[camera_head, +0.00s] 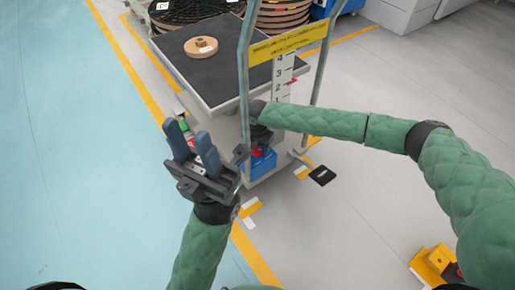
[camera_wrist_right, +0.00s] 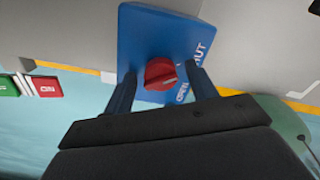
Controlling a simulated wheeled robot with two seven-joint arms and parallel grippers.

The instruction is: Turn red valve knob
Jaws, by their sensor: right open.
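The red valve knob (camera_wrist_right: 162,72) sits on the face of a blue box (camera_wrist_right: 145,40) in the right wrist view. My right gripper (camera_wrist_right: 160,76) is open, with one finger on each side of the knob; contact cannot be told. In the head view the blue box (camera_head: 264,166) is low beneath the cart, and my right forearm and gripper partly hide it.
A dark-topped lift cart (camera_head: 228,82) carries a brown roll (camera_head: 201,47). Its metal handle frame with a yellow sign (camera_head: 290,42) stands close to my right arm. Green and red labelled blocks (camera_wrist_right: 46,86) are at the left in the wrist view. The blue floor at left is clear.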

